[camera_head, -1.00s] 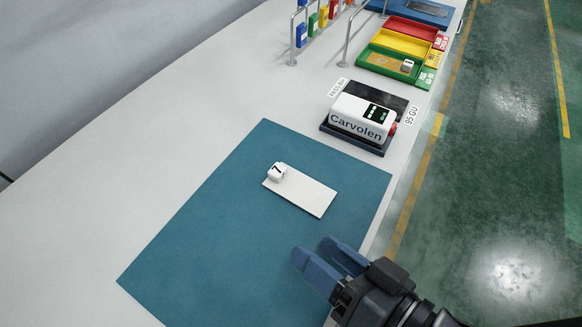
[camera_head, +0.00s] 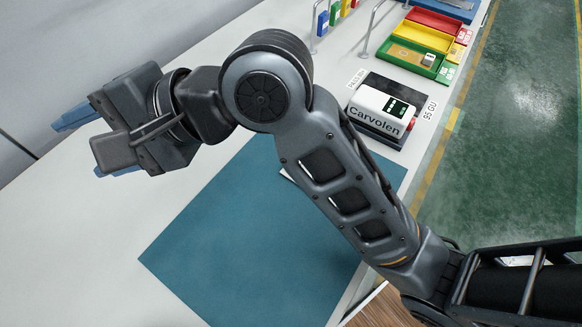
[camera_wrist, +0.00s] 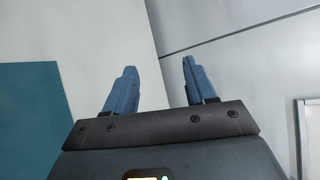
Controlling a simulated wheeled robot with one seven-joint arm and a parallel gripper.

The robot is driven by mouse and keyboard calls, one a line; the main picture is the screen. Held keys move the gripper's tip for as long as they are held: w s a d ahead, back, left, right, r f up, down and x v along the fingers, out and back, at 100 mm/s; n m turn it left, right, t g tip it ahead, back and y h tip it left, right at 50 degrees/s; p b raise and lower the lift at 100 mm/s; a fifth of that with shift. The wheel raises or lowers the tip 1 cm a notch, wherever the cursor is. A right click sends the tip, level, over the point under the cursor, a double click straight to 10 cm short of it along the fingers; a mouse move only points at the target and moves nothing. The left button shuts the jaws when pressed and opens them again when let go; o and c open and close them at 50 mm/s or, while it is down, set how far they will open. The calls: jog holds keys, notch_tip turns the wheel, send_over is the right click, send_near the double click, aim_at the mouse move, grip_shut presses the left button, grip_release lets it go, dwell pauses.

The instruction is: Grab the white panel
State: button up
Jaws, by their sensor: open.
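The white panel (camera_head: 287,174) lies on the blue-green mat (camera_head: 220,240). Only a thin white sliver of it shows beside my arm in the head view; my arm hides the rest. The small white block marked 7 is hidden now too. My gripper (camera_head: 88,145) is at the left of the head view, out over the white table, left of the mat and well away from the panel. In the wrist view my gripper (camera_wrist: 160,68) has its two blue fingers apart with nothing between them. The panel does not show in the wrist view.
A Carvolen device (camera_head: 378,110) stands on the table beyond the mat. Red, yellow and green trays (camera_head: 418,58) and a metal rack (camera_head: 365,30) are farther back. A grey wall (camera_wrist: 230,50) is close ahead of the fingers. The left table area is clear.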

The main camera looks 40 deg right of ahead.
jog(key=s+d+f+m+g+h, duration=0.1)
jog(key=d+f+g+h, duration=0.1)
jog(key=d, duration=0.5)
jog(key=s+d+f+m+g+h, duration=0.1)
jog(key=s+d+f+g+h, duration=0.1)
jog(key=d+h, duration=0.3)
jog(key=s+d+f+m+g+h+p, duration=0.1)
jog(key=d+f+g+h, duration=0.3)
jog(key=d, duration=0.6)
jog(key=shift+s+f+m, duration=0.25)
jog(key=shift+s+m, duration=0.05)
jog(key=shift+s, duration=0.25)
jog(key=shift+s+d+f, duration=0.1)
jog(key=shift+d+f, duration=0.1)
jog(key=shift+d, duration=0.15)
jog(key=shift+s+d+f, duration=0.1)
jog(key=shift+d+f, duration=0.05)
jog(key=shift+f, duration=1.75)
jog(key=shift+s+d+f, duration=0.1)
jog(key=shift+f, duration=1.75)
jog(key=shift+c, duration=0.4)
grip_shut()
